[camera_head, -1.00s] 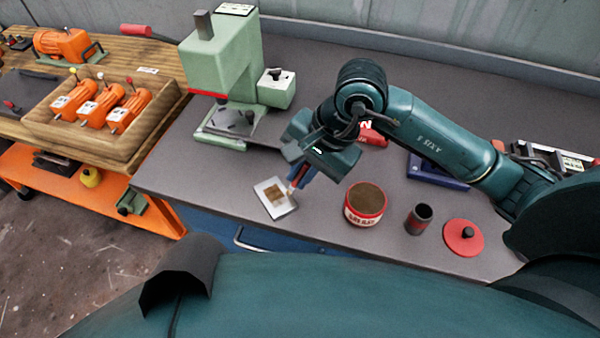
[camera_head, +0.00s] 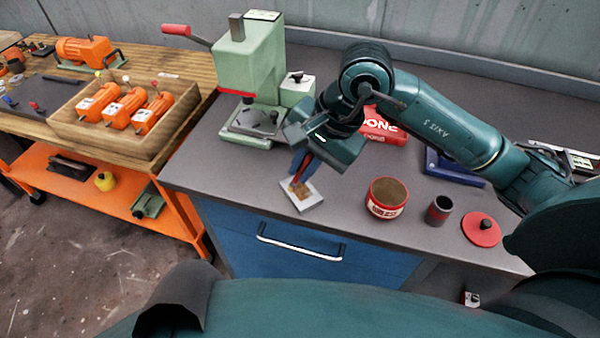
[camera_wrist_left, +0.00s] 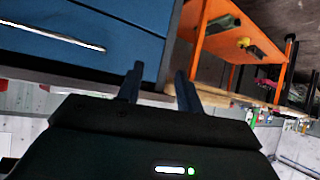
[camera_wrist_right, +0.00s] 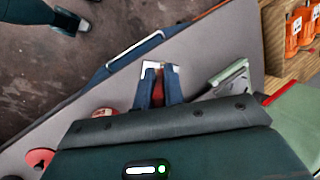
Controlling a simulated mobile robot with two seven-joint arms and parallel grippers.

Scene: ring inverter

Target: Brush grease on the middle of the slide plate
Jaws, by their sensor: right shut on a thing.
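The slide plate (camera_head: 312,203) is a small pale plate near the bench's front edge, with a brown grease patch (camera_head: 299,190) around its middle. My right gripper (camera_head: 300,166) is over the plate's back side, shut on a brush with a reddish handle (camera_wrist_right: 160,76). The brush points down at the patch; its bristles are hard to make out, and I cannot tell if they touch. The plate also shows beyond the fingers in the right wrist view (camera_wrist_right: 150,67). An open red grease tin (camera_head: 387,198) stands to the right. My left gripper (camera_wrist_left: 158,88) is open and empty, away from the bench top.
A dark cup (camera_head: 439,210) and a red lid (camera_head: 481,230) lie right of the tin. A green press (camera_head: 250,65) stands behind the plate. A wooden tray (camera_head: 100,135) of orange motors is at left. A blue drawer front (camera_head: 300,257) is below the bench edge.

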